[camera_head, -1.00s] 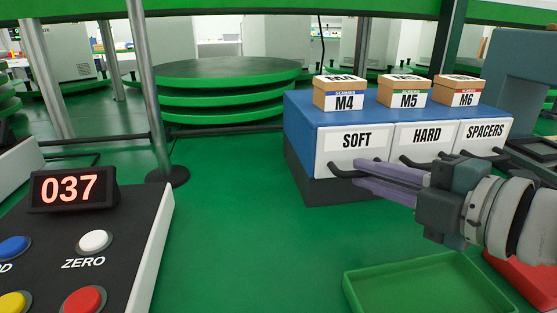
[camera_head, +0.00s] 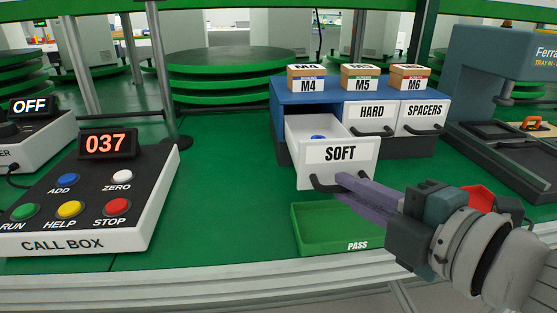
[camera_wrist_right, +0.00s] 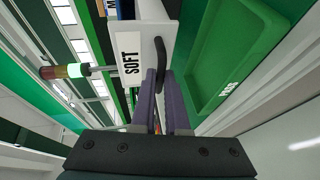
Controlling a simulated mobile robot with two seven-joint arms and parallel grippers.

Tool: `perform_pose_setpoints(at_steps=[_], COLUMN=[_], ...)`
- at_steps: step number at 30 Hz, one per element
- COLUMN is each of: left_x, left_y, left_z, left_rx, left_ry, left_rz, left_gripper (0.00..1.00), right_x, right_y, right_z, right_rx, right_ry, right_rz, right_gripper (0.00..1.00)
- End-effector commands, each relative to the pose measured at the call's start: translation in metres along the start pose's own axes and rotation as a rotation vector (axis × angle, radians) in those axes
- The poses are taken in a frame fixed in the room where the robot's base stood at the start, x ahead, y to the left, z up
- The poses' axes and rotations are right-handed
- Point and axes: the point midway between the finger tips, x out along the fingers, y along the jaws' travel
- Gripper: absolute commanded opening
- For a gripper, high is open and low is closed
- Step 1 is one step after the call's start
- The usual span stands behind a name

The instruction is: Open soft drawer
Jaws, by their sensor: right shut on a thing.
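The SOFT drawer (camera_head: 338,158) is pulled out from the left end of the blue cabinet (camera_head: 305,88) in the head view. Its inside shows, with a small blue thing (camera_head: 318,138) in it. My right gripper (camera_head: 345,184) is shut on the dark handle (camera_head: 322,186) on the drawer front. In the right wrist view, its purple fingers (camera_wrist_right: 161,88) close on the handle (camera_wrist_right: 160,62) beside the SOFT label. My left gripper is not in view.
The HARD drawer (camera_head: 371,117) and SPACERS drawer (camera_head: 421,117) are closed. Boxes marked M4 (camera_head: 307,78), M5 (camera_head: 361,78) and M6 (camera_head: 411,78) stand on the cabinet. A green PASS tray (camera_head: 310,240) lies below the open drawer. The call box (camera_head: 90,215) is at left.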

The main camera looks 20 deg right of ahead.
Motion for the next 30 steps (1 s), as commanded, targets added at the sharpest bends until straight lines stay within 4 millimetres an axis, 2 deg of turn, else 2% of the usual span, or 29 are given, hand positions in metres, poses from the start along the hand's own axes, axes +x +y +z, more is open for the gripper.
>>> perform_pose_setpoints(at_steps=[4, 5, 13, 23, 26, 30], left_x=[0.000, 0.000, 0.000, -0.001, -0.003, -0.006], left_y=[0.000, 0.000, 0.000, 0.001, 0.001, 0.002], left_z=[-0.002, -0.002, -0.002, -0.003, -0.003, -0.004], left_rx=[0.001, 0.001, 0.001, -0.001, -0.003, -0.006], left_ry=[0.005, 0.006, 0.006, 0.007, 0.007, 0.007], left_rz=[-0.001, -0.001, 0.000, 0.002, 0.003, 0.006], left_gripper=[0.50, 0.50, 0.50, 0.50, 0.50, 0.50], right_x=[0.000, 0.000, 0.000, -0.004, -0.015, -0.039], right_y=[-0.001, -0.001, -0.001, -0.001, -0.001, -0.001], right_z=[0.000, 0.000, 0.000, 0.000, -0.001, -0.001], right_rx=[0.000, 0.000, 0.000, 0.001, 0.002, 0.005], right_ry=[0.000, 0.000, 0.001, 0.001, 0.001, 0.000], right_rz=[-0.002, -0.002, -0.001, -0.003, -0.003, -0.005], right_gripper=[0.00, 0.13, 0.42, 0.42, 0.42, 0.42])
